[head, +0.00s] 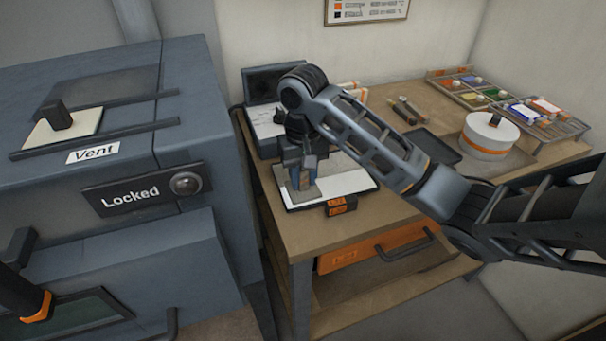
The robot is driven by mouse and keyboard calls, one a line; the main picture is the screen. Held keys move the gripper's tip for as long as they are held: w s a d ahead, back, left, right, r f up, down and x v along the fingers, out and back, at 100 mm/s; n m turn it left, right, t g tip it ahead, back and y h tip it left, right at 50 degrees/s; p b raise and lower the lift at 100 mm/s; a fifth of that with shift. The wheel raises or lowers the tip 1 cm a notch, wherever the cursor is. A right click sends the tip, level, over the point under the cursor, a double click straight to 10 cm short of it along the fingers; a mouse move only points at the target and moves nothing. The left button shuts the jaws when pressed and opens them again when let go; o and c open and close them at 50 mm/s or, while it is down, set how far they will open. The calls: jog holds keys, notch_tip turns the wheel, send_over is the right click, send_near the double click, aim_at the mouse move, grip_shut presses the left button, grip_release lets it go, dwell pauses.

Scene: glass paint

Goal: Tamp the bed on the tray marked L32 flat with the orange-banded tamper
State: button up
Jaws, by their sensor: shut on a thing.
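The tray (367,188) lies on the workbench with a pale bed (345,178) in it. An orange tag (340,204) sits at its front edge; its lettering is too small to read surely. My gripper (301,168) points down over the tray's left part, shut on the handle of a tool. The tool's grey flat block (303,194) is low over the left end of the bed; I cannot tell whether it touches. I take it for the tamper, but its orange band is not clear. My gripper and arm hide part of the bed.
The blue-grey kiln (190,90) marked Locked and Vent stands close on the left. A white drum with an orange band (487,140), a dark flat tray (435,146), hand tools (405,110) and racks of colours (530,115) lie right of my arm. A dark-lidded box (262,125) stands behind.

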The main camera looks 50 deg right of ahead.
dwell(0.3)
jog(key=shift+r, duration=1)
jog(key=shift+w+d, duration=0.8)
jog(key=shift+w, duration=0.35)
jog(key=shift+w+d, duration=0.8)
jog(key=shift+w, duration=0.3)
jog(key=shift+f, duration=0.75)
jog(key=shift+f, duration=0.3)
